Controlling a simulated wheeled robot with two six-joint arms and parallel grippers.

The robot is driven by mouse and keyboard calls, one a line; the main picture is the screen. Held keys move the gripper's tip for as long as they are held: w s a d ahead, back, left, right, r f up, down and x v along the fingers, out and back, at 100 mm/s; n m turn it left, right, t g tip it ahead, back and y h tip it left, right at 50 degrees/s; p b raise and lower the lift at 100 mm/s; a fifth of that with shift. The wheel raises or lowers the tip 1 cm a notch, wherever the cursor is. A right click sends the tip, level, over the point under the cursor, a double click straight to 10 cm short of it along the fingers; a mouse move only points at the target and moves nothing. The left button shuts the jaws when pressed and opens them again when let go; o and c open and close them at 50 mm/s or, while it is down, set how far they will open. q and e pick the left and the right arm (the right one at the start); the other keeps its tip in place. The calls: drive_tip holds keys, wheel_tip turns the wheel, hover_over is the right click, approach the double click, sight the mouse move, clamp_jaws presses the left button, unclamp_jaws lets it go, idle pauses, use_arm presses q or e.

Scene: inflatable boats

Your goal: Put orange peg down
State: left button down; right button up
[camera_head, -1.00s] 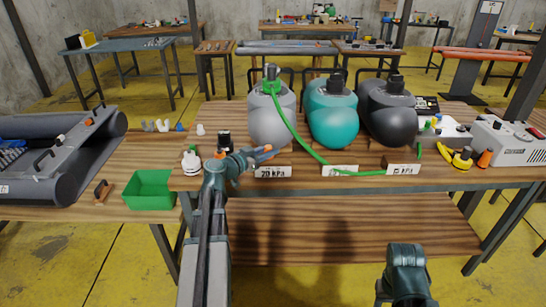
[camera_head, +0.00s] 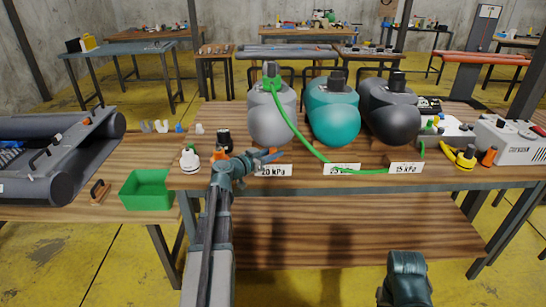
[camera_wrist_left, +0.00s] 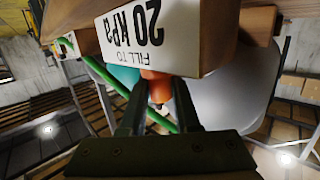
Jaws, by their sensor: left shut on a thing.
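The orange peg (camera_wrist_left: 158,86) is between the fingers of my left gripper in the left wrist view, with its lower part hidden by the fingers. In the head view my left gripper (camera_head: 262,158) is shut on the peg (camera_head: 271,154), which shows as a small orange patch at the fingertips. The gripper is just behind the 20 kPa sign (camera_head: 274,170), in front of the grey bag (camera_head: 272,120). The sign (camera_wrist_left: 150,35) looms close in the wrist view. I cannot tell whether the peg touches the table.
A teal bag (camera_head: 333,115) and a dark bag (camera_head: 392,110) stand right of the grey one. A green hose (camera_head: 310,150) runs across the workbench (camera_head: 450,176). A white-capped bottle (camera_head: 190,160) stands left of my arm. A green bin (camera_head: 147,190) is on the left table.

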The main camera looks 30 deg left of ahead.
use_arm(q)
drive_tip(key=shift+f, duration=0.15)
drive_tip(key=c, duration=0.6)
unclamp_jaws()
drive_tip(key=shift+c, duration=0.2)
drive_tip(key=shift+r, duration=0.25)
drive_tip(key=p+v, duration=0.1)
drive_tip(key=v, duration=1.1)
drive_tip(key=shift+p, duration=0.4)
drive_tip(key=shift+f, duration=0.2)
